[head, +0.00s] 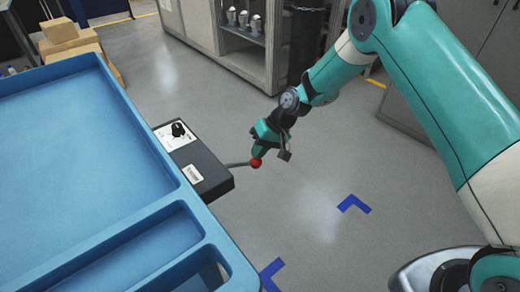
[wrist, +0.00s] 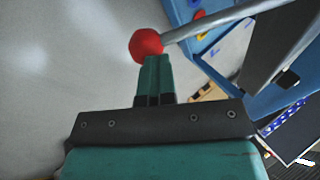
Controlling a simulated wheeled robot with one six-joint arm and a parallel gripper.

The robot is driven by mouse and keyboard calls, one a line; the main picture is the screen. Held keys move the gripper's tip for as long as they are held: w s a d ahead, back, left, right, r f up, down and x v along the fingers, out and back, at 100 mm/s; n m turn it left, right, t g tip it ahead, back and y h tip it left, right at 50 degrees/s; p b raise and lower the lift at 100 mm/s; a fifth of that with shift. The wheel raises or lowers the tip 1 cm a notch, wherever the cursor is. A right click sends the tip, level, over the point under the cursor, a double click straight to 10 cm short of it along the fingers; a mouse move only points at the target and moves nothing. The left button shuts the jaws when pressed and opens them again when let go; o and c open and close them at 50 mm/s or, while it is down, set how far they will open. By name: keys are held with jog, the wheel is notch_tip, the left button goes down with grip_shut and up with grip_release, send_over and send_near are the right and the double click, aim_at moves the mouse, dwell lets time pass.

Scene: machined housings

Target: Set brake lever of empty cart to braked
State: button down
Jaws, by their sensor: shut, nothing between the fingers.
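The blue cart (head: 85,150) fills the left of the head view, and its large top tray is empty. A dark control box (head: 196,166) with a pale panel and black dial is fixed to its side. The brake lever, a thin metal rod (head: 238,164) with a red ball knob (head: 257,163), sticks out to the right from the box. My gripper (head: 258,152) is shut and empty, its fingertips at the knob. In the wrist view the fingertips (wrist: 153,62) overlap the lower edge of the red knob (wrist: 146,44); I cannot tell whether they touch. Small lettering on the box is unreadable.
Blue corner marks (head: 354,203) lie on the grey floor. Cardboard boxes (head: 70,38) are stacked behind the cart. A cabinet (head: 235,45) holding several metal parts stands at the back. The floor right of the lever is clear.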

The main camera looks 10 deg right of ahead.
jog(key=shift+s+f, duration=0.1)
jog(key=shift+f, duration=0.1)
jog(key=r+p, duration=0.2)
jog(key=r, duration=0.1)
jog(key=r+p, duration=0.2)
jog(key=shift+w+a+r, duration=0.15)
jog(key=shift+w+a, duration=0.05)
jog(key=shift+w, duration=0.15)
jog(key=d+b+v, duration=0.1)
jog(key=v, duration=0.8)
jog(key=shift+w+f, duration=0.25)
jog(key=shift+d, duration=0.1)
